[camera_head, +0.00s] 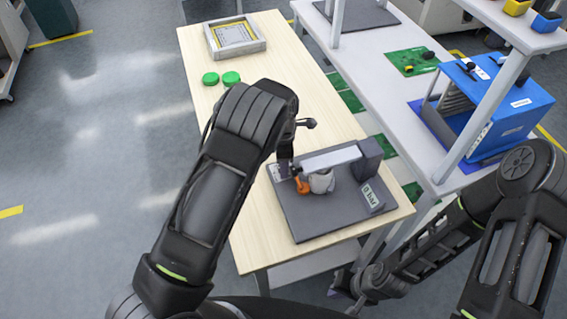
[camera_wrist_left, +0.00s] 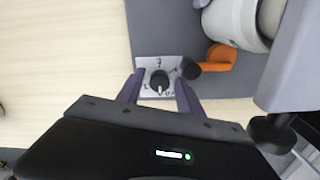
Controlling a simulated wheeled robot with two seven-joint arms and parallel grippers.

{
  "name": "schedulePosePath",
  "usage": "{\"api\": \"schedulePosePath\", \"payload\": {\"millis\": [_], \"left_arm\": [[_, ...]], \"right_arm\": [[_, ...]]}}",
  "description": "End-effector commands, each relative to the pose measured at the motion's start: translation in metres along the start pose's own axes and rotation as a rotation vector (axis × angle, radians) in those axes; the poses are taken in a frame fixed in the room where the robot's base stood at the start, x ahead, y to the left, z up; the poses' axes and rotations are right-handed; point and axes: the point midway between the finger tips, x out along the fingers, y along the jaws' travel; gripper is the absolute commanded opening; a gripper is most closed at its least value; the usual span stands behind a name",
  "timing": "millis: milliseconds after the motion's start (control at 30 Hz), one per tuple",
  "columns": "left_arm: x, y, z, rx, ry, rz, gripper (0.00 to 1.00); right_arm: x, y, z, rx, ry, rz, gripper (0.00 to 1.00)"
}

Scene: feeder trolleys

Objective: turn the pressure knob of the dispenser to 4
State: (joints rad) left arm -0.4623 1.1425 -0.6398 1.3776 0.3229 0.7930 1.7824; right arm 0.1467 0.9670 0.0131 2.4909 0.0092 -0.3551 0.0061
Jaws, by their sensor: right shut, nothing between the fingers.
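The dispenser (camera_head: 315,223) is a dark grey base with an upright post, a light horizontal arm, a white cylinder and an orange part. Its pressure knob (camera_wrist_left: 159,77) is a small black dial with a white pointer, on a light scale plate (camera_wrist_left: 172,62). The pointer faces down in the left wrist view; the scale digits are too small to read surely. My left gripper (camera_wrist_left: 159,92) is open, one finger on each side of the knob; contact cannot be told. In the head view it (camera_head: 285,168) is mostly behind my arm. My right gripper (camera_head: 345,285) is shut and empty beside the table's front right.
At right, a white trolley (camera_head: 385,75) holds a blue box (camera_head: 520,105) and green boards (camera_head: 410,61). The middle of the table is clear.

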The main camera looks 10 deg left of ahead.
Motion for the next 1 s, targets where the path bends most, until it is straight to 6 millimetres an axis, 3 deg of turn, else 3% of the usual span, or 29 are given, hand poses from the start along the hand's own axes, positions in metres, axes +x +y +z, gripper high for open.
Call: {"api": "schedulePosePath", "payload": {"millis": [500, 1000], "left_arm": [[-0.0005, 0.0002, 0.0, 0.0, 0.0, 0.001, 0.0], [0.0003, 0.0003, 0.0001, 0.029, 0.0, 0.001, 0.0]], "right_arm": [[-0.0001, -0.0001, -0.0001, 0.0, 0.0, 0.0, 0.0], [0.003, 0.0008, -0.0005, -0.001, 0.001, -0.001, 0.0]]}}
